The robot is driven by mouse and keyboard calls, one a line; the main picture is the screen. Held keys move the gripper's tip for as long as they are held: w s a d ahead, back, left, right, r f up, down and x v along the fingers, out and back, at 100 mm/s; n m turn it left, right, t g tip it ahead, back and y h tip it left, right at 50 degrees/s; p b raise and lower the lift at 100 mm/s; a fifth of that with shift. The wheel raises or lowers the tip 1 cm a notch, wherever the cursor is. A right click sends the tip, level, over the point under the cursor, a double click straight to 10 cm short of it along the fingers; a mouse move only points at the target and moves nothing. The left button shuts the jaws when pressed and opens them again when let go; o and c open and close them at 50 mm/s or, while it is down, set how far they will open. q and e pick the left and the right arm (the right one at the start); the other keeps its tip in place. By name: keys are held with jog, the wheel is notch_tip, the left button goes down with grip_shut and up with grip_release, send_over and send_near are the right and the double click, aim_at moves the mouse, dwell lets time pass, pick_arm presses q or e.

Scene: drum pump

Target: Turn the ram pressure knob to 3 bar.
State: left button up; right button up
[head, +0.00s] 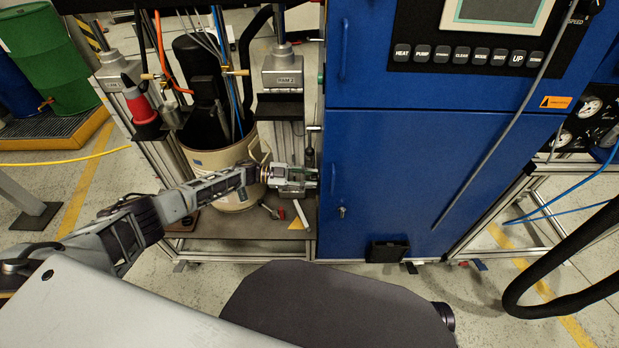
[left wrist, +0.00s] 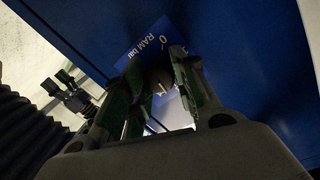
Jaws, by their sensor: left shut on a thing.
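In the head view my left gripper (head: 312,180) is at the left side of the blue cabinet (head: 400,170), its fingers pointing right. In the left wrist view the ram pressure knob (left wrist: 158,79) is dark and round, with a pale pointer mark. It sits between the two green-and-dark fingers of my left gripper (left wrist: 160,75), which is shut on it. A blue label (left wrist: 150,43) reading "RAM bar" with a "0" is behind it. The rest of the scale is hidden by the fingers, so I cannot read the setting. In the head view I cannot make out the knob. My right gripper is not in view.
A beige drum (head: 225,170) stands left of the cabinet between the ram posts, with hoses above it. A black hose (head: 560,265) curves at the right. The cabinet carries a button panel (head: 465,53).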

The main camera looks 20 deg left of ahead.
pick_arm(q)
jog(key=shift+f+n, duration=0.1)
jog(key=shift+n, duration=0.8)
jog(key=o, duration=1.1)
jog(key=shift+c, duration=0.2)
notch_tip(320, 180, up, 10)
dwell(0.4)
dwell(0.4)
